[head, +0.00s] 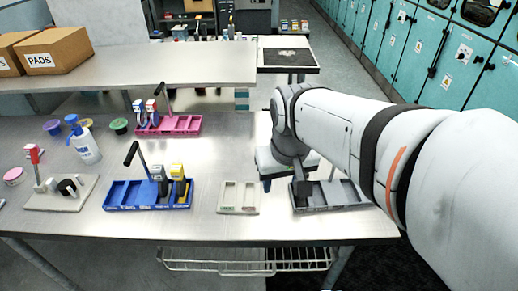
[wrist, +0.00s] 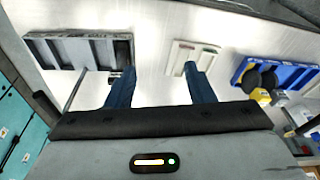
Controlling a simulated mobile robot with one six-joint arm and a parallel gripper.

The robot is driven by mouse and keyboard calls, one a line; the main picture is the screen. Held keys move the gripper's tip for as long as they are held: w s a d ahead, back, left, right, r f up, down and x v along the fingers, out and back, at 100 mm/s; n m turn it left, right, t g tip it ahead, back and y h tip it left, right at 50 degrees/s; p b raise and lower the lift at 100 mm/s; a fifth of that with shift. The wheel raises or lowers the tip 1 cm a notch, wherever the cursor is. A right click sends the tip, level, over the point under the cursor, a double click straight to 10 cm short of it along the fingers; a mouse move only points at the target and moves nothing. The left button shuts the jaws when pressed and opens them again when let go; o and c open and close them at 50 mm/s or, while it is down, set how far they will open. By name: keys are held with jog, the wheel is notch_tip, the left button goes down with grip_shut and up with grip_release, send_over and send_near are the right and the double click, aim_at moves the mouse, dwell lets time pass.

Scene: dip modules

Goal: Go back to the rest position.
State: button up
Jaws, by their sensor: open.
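My gripper (wrist: 160,84) is open in the wrist view, its two dark blue fingers apart with nothing between them. In the head view my gripper (head: 284,180) hangs above the bench, over the gap between the beige tray and the grey rack. The grey rack (head: 345,205) is partly hidden by my arm; it also shows in the wrist view (wrist: 75,36) at upper left. The small beige tray (head: 238,209) stands left of my gripper and also shows in the wrist view (wrist: 178,66), beyond the fingertips.
A blue rack (head: 117,207) with a dark handle holds a grey and a yellow module (head: 178,185). A pink rack (head: 185,130), a white bottle (head: 85,150) and a beige stamp stand (head: 42,203) stand farther left. Teal lockers (head: 440,60) line the right.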

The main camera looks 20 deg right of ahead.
jog(key=s, duration=0.1)
jog(key=s+a+f, duration=0.1)
jog(key=s, duration=0.1)
jog(key=shift+a+f+n+t, duration=0.2)
jog(key=shift+a+n+t, duration=0.1)
jog(key=shift+t, duration=0.1)
